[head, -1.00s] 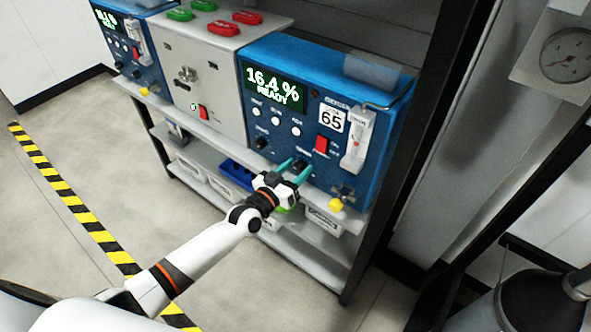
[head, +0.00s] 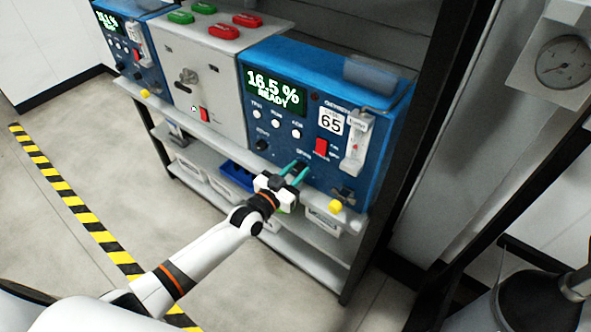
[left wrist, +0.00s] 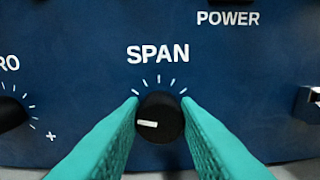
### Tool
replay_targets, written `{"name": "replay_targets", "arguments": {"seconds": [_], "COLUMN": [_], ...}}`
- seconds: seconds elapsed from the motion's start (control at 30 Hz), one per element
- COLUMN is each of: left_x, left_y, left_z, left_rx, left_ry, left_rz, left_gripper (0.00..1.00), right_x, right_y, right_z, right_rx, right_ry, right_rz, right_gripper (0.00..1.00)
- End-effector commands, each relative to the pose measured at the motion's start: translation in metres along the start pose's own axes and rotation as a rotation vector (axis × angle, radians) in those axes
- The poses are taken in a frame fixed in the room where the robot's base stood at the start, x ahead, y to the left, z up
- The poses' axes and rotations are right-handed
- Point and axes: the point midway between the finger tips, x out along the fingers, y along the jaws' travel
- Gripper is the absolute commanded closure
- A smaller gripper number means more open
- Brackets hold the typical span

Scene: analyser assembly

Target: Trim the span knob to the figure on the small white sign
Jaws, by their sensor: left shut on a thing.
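The black span knob (left wrist: 160,117) sits under the SPAN label in the left wrist view, its white pointer mark aimed left and slightly down. My left gripper (left wrist: 160,124) is shut on the knob, one teal finger at each side. In the head view the left gripper (head: 297,168) reaches the lower front of the blue analyser (head: 370,90). The analyser's display (head: 274,90) reads 16.5 % READY. My right gripper is not in view.
The zero knob (left wrist: 12,114) is left of the span knob. A red power switch (head: 321,147), a flow tube (head: 356,145) and a yellow knob (head: 335,206) lie to the right. A grey panel unit (head: 200,80) stands left on the shelf.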

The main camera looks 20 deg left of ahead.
Motion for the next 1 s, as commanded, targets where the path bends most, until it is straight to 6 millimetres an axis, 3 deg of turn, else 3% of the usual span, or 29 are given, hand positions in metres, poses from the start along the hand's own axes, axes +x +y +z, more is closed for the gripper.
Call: {"name": "replay_targets", "arguments": {"seconds": [0.23, 0.27, 0.37, 0.73, 0.87, 1.0], "left_x": [0.0, 0.0, 0.0, -0.006, -0.024, -0.055], "left_y": [0.0, 0.0, 0.0, 0.0, 0.0, 0.0], "left_z": [-0.001, -0.001, -0.001, -0.001, -0.002, -0.003], "left_rx": [0.001, 0.001, 0.001, 0.0, 0.0, 0.0], "left_ry": [0.002, 0.002, 0.001, 0.002, 0.004, 0.005], "left_rz": [0.0, 0.0, 0.0, 0.0, 0.0, 0.0], "left_gripper": [0.94, 0.67, 0.5, 0.5, 0.5, 0.5], "right_x": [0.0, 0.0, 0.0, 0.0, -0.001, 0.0], "right_y": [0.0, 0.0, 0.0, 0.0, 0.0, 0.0], "right_z": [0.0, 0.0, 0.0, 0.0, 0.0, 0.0], "right_rx": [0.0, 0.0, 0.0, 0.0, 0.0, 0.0], "right_ry": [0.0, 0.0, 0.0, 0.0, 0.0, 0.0], "right_rz": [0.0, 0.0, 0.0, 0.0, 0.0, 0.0], "right_gripper": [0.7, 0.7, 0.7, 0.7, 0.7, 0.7]}}
